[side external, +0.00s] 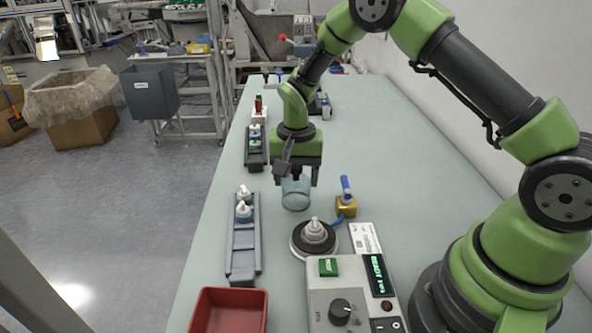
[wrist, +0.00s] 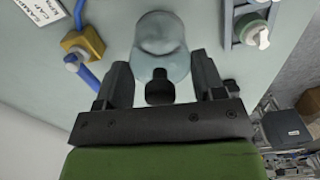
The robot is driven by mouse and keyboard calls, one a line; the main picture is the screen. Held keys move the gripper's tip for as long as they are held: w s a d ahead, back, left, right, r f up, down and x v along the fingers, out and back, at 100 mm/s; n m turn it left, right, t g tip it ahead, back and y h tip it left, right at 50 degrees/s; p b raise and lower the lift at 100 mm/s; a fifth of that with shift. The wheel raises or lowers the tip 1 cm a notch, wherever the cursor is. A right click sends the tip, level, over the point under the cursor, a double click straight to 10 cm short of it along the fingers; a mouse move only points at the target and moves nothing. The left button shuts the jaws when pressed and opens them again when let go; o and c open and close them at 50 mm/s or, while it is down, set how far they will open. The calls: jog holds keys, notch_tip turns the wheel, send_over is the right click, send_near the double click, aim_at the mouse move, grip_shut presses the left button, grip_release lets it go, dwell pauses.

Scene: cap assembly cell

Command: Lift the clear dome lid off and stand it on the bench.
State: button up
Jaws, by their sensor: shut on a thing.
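The clear dome lid (side external: 296,194) is a bluish see-through dome. It is between the fingers of my gripper (side external: 296,180), beyond the round dark base (side external: 300,253). In the wrist view the dome lid (wrist: 160,38) fills the space past the fingers of my gripper (wrist: 160,68), with its black knob (wrist: 160,88) toward the palm. My gripper is shut on the lid's sides. I cannot tell whether the lid's rim touches the bench (side external: 375,150). A white capped bottle (side external: 314,231) stands uncovered on the round base.
A yellow block with a blue lever (side external: 346,205) is close to the lid's right. A grey rack (side external: 243,250) with bottles stands to the left. A control box (side external: 345,295) and red bin (side external: 229,312) are in front. The bench right of the yellow block is clear.

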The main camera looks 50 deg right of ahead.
jog(key=shift+f, duration=0.25)
dwell(0.3)
jog(key=shift+f, duration=0.4)
jog(key=shift+f, duration=0.25)
dwell(0.5)
jog(key=o, duration=1.1)
jog(key=shift+r, duration=0.1)
jog(key=shift+r, duration=3.45)
jog(key=shift+r, duration=0.1)
